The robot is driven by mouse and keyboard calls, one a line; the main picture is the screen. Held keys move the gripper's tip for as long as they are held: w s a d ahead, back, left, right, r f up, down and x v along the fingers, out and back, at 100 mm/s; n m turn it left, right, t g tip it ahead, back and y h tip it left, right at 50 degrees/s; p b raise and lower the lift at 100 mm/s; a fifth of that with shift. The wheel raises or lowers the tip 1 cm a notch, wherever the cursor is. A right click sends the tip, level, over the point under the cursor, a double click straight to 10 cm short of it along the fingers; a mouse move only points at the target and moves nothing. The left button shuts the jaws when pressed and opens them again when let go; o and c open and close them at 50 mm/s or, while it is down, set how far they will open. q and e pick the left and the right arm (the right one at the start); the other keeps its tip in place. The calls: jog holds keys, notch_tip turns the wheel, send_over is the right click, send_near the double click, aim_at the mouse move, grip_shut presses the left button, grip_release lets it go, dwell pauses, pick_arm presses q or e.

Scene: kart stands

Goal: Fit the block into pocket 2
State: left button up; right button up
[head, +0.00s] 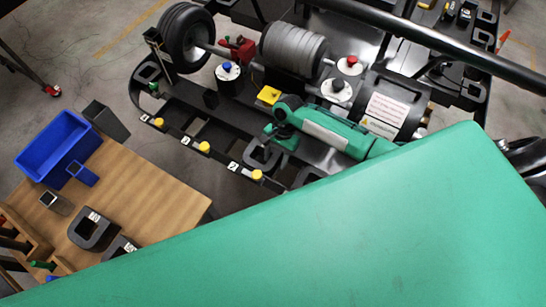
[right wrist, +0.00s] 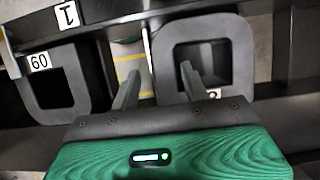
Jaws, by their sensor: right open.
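A black block (right wrist: 245,60) with a square opening shows in the right wrist view; its label at the lower edge is mostly hidden. It appears as a dark ring (head: 262,158) under my right gripper (head: 270,148) in the head view. In the right wrist view my right gripper (right wrist: 160,82) is open, one finger over the block's opening and the other outside its left wall. I cannot tell whether the fingers touch it. A label reading 2 (head: 233,166) marks a place on the kart stand's front rail. My left gripper is not in view.
Another block (right wrist: 50,85), labelled 60, lies left in the right wrist view, near a label 1 (right wrist: 67,15). A wooden table (head: 170,195) bears a blue bin (head: 50,145) and other black blocks (head: 93,230). A wheel (head: 185,38) and drum (head: 292,50) stand behind. My green body part covers the foreground.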

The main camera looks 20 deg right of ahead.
jog(key=p+v, duration=0.4)
jog(key=v, duration=0.1)
jog(key=shift+w+a+r, duration=0.15)
jog(key=shift+r, duration=0.1)
jog(key=v, duration=0.3)
jog(key=shift+w+r, duration=0.1)
jog(key=shift+r, duration=0.1)
jog(key=shift+w+d+r, duration=0.2)
jog(key=shift+d+r, duration=0.1)
jog(key=shift+r, duration=0.25)
jog(key=shift+s+f, duration=0.1)
